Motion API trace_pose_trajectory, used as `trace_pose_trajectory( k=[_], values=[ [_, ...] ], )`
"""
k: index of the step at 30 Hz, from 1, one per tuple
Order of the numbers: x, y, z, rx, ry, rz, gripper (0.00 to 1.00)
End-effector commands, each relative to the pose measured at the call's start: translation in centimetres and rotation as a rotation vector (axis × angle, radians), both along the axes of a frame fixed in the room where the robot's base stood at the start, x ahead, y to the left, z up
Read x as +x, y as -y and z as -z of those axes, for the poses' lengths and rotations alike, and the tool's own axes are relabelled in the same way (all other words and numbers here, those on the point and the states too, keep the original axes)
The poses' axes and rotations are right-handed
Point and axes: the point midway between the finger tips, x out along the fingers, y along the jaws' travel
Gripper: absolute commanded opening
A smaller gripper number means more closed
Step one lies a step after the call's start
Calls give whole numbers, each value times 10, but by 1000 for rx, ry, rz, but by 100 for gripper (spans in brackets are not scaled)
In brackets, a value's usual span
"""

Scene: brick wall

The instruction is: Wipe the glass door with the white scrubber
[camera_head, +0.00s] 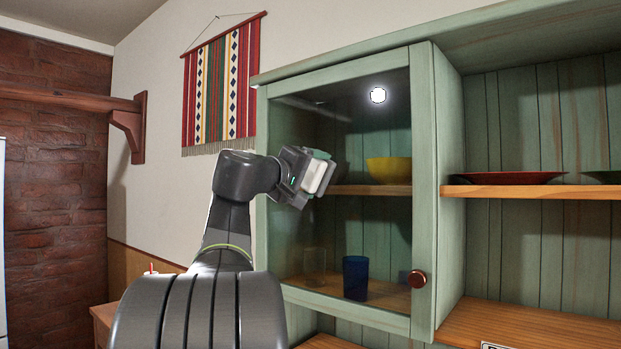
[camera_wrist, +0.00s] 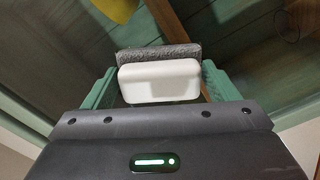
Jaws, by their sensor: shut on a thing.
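The glass door (camera_head: 300,235) is the shut, green-framed front of a wall cabinet, with a round copper-coloured knob (camera_head: 418,279) at its lower right. My gripper (camera_head: 312,178) is in front of the left-middle part of the glass. It is shut on the white scrubber (camera_head: 318,176), which has a white body and a grey pad. In the wrist view the scrubber (camera_wrist: 158,82) sits between the green fingers, its grey pad (camera_wrist: 158,54) facing the glass. I cannot tell whether the pad touches the glass. My arm hides the door's left edge.
Behind the glass are a yellow bowl (camera_head: 388,170), a blue cup (camera_head: 355,278) and a clear glass (camera_head: 315,266). An open shelf (camera_head: 530,192) at right holds a red plate (camera_head: 505,177). A woven hanging (camera_head: 222,88) is on the wall at left. A wooden bracket shelf (camera_head: 130,115) is further left.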

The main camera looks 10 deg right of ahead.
Motion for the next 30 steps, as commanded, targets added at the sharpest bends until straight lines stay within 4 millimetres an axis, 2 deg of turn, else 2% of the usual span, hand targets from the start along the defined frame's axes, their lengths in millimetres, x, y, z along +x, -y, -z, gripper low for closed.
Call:
trace_pose_trajectory(
  k=[9,16,24,30],
  values=[
    [-20,18,1,1,1,2,63],
    [-27,23,1,1,0,3,63],
    [-45,35,1,2,1,3,63],
    [-50,39,1,1,1,2,63]
  ],
)
